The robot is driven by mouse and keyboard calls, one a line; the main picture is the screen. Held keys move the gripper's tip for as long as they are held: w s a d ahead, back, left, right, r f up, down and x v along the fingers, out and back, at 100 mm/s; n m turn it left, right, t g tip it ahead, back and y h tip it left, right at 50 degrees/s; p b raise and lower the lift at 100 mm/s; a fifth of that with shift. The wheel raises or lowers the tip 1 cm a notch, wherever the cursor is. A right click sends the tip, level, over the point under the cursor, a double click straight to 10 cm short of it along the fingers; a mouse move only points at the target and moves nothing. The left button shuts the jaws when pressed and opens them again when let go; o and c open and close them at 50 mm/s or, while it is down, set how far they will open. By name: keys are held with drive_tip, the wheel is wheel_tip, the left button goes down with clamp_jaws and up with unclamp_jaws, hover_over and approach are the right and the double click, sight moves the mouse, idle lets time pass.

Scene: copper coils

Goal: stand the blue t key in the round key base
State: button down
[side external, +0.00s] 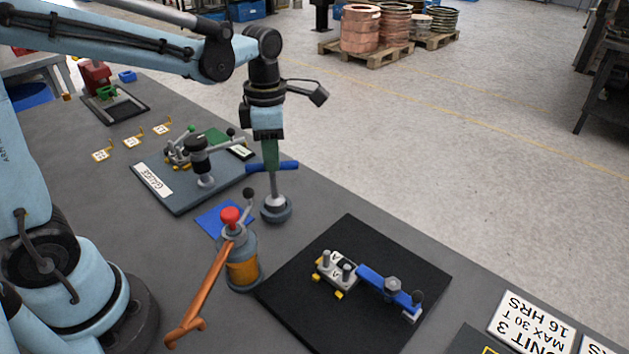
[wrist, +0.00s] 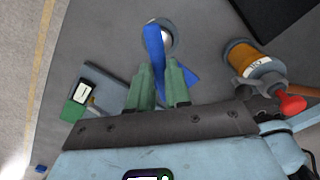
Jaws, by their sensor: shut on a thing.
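The blue t key has a blue crossbar handle (side external: 285,166) and a grey shaft that stands upright in the side view. The round key base (side external: 265,214) is a grey-blue disc on the table, just below my gripper. The shaft's lower end meets the middle of the base; I cannot tell how deep it sits. My gripper (side external: 271,163) points straight down and its green fingers are shut on the key at the handle. In the wrist view the blue handle (wrist: 154,45) shows beyond the fingertips (wrist: 160,72), with the round base (wrist: 171,27) behind it.
A can with a red knob (side external: 231,217) and copper lever stands close by, in front of the base. A blue square (side external: 218,220) lies beside it. A gauge board (side external: 160,187) is at left. A black mat (side external: 300,310) with a blue bar clamp (side external: 380,285) lies right.

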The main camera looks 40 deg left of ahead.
drive_tip(key=shift+f, duration=0.35)
idle(0.5)
drive_tip(key=c, duration=0.5)
unclamp_jaws()
drive_tip(key=shift+r, duration=0.1)
drive_tip(key=shift+r, duration=3.4)
drive_tip(key=shift+f, duration=2.85)
drive_tip(key=shift+r, duration=0.1)
